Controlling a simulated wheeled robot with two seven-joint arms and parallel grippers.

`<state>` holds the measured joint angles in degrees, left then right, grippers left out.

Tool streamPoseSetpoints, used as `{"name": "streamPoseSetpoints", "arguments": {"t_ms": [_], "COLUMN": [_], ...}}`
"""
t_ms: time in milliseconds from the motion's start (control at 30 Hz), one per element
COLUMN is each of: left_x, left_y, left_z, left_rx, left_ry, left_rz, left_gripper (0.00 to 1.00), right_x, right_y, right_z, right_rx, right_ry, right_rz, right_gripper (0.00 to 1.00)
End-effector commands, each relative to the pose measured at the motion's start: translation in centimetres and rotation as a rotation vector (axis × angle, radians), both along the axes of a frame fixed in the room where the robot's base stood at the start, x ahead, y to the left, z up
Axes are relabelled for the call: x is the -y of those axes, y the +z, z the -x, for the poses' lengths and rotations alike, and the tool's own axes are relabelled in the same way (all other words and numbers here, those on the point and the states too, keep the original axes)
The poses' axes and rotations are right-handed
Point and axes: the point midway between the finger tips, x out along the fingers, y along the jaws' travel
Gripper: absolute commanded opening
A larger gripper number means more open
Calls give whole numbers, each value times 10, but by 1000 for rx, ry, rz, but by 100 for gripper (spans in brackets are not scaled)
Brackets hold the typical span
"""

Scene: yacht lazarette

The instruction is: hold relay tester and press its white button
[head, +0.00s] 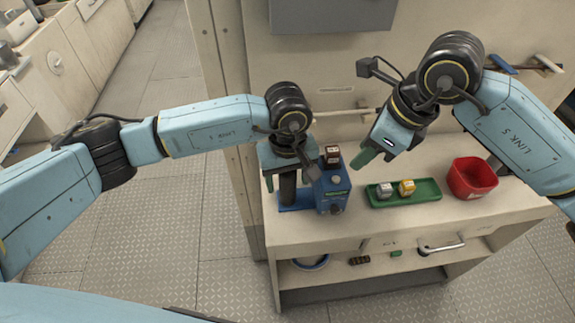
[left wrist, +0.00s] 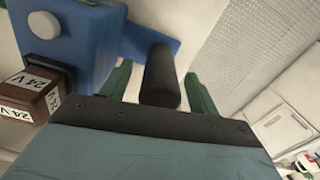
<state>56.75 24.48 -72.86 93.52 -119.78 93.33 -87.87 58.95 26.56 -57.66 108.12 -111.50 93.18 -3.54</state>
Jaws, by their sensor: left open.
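The blue relay tester (head: 333,192) stands on the bench with a brown relay block on top (head: 332,155). In the left wrist view the block (left wrist: 35,98) reads 24 V. The tester's round white button (left wrist: 43,25) faces up in that view; it also shows in the head view (head: 337,180). A black upright handle (left wrist: 160,75) rises from the tester's blue base. My left gripper (left wrist: 160,92) is open, with one green finger on each side of the handle; contact cannot be told. My right gripper (head: 376,158) hangs empty above the bench, right of the tester, its green fingers apart.
A shelf below holds small items. A wooden post (head: 235,110) stands close behind my left arm.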

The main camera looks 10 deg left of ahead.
Motion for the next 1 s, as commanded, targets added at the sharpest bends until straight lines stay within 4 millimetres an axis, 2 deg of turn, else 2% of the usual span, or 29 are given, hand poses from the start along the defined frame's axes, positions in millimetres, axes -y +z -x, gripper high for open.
{"name": "streamPoseSetpoints", "arguments": {"t_ms": [367,800,1000], "left_x": [0,0,0], "left_y": [-5,-4,-4], "left_z": [0,0,0], "left_rx": [1,1,1], "left_ry": [0,0,1], "left_rz": [0,0,0], "left_gripper": [60,3,3], "right_x": [0,0,0], "right_y": [0,0,0], "right_z": [0,0,0], "right_rx": [0,0,0], "right_ry": [0,0,0], "right_rz": [0,0,0], "right_gripper": [36,36,36]}}
